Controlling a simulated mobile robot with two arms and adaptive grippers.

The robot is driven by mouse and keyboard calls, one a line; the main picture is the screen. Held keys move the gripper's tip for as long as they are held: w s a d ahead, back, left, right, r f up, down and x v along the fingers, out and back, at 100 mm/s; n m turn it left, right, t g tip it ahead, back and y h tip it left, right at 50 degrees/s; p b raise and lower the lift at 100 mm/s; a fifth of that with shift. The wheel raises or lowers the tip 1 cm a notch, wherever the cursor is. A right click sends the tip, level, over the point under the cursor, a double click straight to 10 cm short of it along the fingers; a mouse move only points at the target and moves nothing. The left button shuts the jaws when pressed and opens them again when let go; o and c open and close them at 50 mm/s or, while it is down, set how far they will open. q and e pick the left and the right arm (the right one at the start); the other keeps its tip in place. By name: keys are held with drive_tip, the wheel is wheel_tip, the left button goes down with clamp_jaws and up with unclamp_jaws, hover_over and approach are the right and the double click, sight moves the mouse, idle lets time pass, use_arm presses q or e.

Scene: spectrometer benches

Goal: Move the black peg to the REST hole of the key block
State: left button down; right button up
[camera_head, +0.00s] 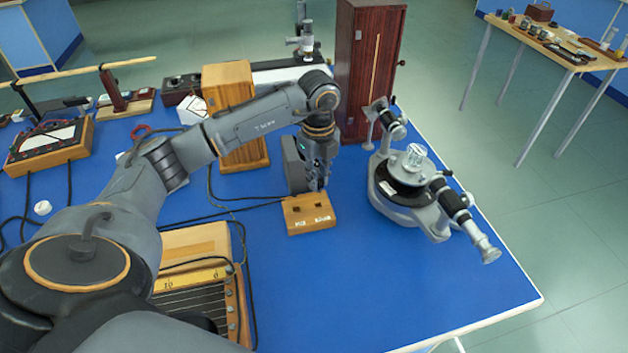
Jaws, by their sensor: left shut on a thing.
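The key block (308,222) is a small wooden block on the blue bench, with white lettering too small to read surely and dark spots on its top. My left gripper (318,186) points down just above the back of the key block. It is shut on the black peg, which the dark fingers mostly hide. I cannot tell whether the peg's lower end is in a hole or clear of the block. My right gripper is not in view.
A grey spectrometer (410,205) with a glass piece on its table stands to the right. A tall dark wooden cabinet (362,110) and a wooden box (228,85) stand behind. Dark cables run to the block's left. The bench front right is clear.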

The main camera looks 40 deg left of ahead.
use_arm(q)
drive_tip(key=shift+w+a+f, duration=0.2)
drive_tip(key=shift+f, duration=0.1)
drive_tip(key=shift+s+f+b, duration=0.1)
drive_tip(key=shift+f+b, duration=0.35)
drive_tip(key=shift+f, duration=0.05)
drive_tip(key=shift+f+b, duration=0.4)
drive_tip(key=shift+f, duration=0.1)
drive_tip(key=shift+f+b, duration=1)
drive_tip(key=shift+f, duration=0.25)
drive_tip(key=shift+f+b, duration=0.5)
drive_tip(key=shift+f, duration=0.45)
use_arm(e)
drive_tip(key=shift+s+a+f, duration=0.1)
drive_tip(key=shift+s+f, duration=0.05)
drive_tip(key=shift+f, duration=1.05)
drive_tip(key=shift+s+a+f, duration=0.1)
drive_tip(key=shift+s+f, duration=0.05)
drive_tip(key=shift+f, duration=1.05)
use_arm(q)
drive_tip(key=c, duration=1.2)
unclamp_jaws()
drive_tip(key=shift+r, duration=0.1)
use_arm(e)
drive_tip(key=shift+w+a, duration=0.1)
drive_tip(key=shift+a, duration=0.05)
